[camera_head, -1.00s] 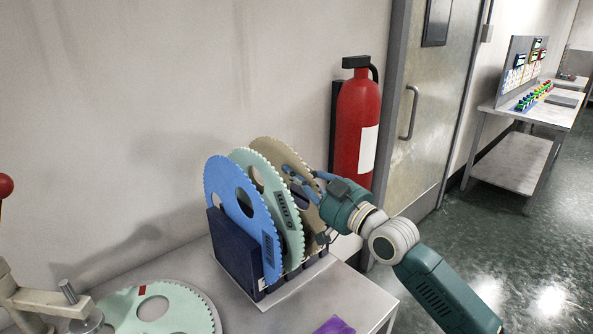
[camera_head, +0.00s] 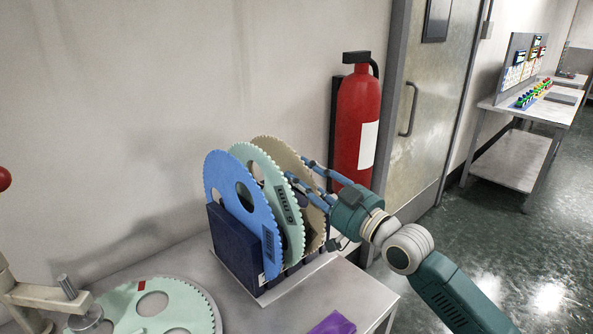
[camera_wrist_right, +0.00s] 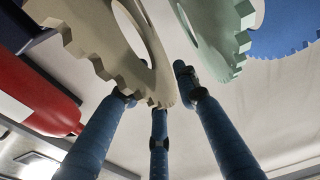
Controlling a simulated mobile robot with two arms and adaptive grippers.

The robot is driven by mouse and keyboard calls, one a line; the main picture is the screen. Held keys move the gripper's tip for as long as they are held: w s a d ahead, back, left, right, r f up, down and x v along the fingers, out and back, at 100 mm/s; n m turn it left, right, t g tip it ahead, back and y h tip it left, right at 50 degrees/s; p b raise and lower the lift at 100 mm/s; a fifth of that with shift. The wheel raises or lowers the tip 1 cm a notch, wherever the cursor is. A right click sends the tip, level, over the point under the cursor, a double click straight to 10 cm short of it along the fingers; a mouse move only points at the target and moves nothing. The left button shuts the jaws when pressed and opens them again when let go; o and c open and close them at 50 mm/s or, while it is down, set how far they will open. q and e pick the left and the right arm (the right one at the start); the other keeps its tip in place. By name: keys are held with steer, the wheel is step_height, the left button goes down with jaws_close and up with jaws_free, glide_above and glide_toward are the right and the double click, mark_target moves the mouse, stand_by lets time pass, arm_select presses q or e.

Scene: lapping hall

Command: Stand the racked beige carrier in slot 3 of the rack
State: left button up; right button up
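The beige carrier (camera_head: 289,156) is a toothed disc with a large hole. It stands upright in the rack (camera_head: 234,245), at the end nearest the fire extinguisher, partly hidden by the mint carrier and my fingers. I cannot read the slot numbers. My right gripper (camera_head: 299,170) is open, with its blue fingers spread on either side of the beige carrier's rim. In the right wrist view the beige rim (camera_wrist_right: 105,32) passes between the finger tips, with gaps visible; contact is unclear. My left gripper is not in view.
A mint carrier (camera_head: 293,228) and a blue carrier (camera_head: 224,170) stand beside the beige one. A red fire extinguisher (camera_head: 356,112) is close behind my gripper. Another mint disc (camera_head: 190,300) lies flat at front left. A purple item (camera_head: 333,324) lies at the front edge.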

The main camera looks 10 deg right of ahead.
steer(key=v, duration=0.5)
steer(key=shift+r, duration=0.15)
